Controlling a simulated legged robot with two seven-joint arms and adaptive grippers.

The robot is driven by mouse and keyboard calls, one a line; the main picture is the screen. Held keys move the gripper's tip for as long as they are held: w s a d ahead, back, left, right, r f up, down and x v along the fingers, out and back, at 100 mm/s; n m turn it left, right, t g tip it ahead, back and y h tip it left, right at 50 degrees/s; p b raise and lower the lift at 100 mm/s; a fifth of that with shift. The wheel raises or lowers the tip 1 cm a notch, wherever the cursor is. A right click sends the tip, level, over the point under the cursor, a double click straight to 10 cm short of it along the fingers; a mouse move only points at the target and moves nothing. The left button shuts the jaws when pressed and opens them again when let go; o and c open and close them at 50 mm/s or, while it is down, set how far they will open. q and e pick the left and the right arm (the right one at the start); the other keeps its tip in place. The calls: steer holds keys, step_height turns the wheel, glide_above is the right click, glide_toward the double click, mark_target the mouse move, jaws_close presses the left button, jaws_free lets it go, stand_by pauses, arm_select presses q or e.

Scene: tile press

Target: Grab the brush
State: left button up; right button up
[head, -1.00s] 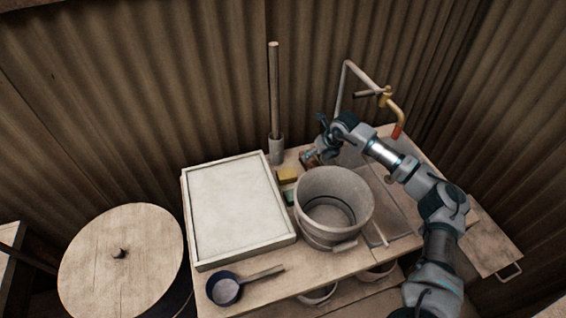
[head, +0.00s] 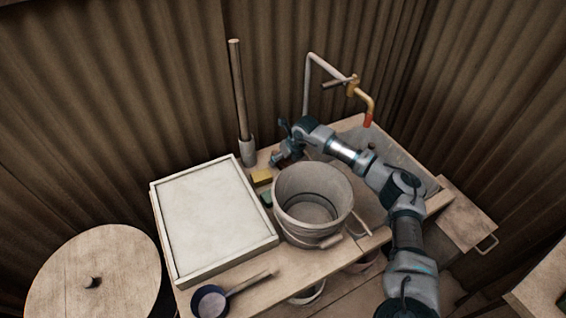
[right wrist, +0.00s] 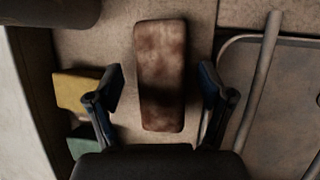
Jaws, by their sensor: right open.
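The brush shows in the right wrist view as a worn brown oblong block (right wrist: 161,75) lying on the worktop. My right gripper (right wrist: 161,88) is open, with one finger on each side of the block and a visible gap at both sides. In the head view the right gripper (head: 279,146) is over the back of the bench, behind the bucket, and hides the brush. I cannot tell the exact height of the fingers above the worktop. My left gripper is not in view.
A bucket (head: 285,212) stands just in front of the gripper. A yellow block (head: 261,177) and a green block (head: 266,198) lie to its left. An upright pole in a holder (head: 248,152), a framed white tray (head: 258,247), a dark pan (head: 210,302) and a tap (head: 352,88) are around.

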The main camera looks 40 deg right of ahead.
steer(key=shift+d+f, duration=0.2)
steer(key=shift+f, duration=0.2)
steer(key=shift+a, duration=0.1)
steer(key=c, duration=1.3)
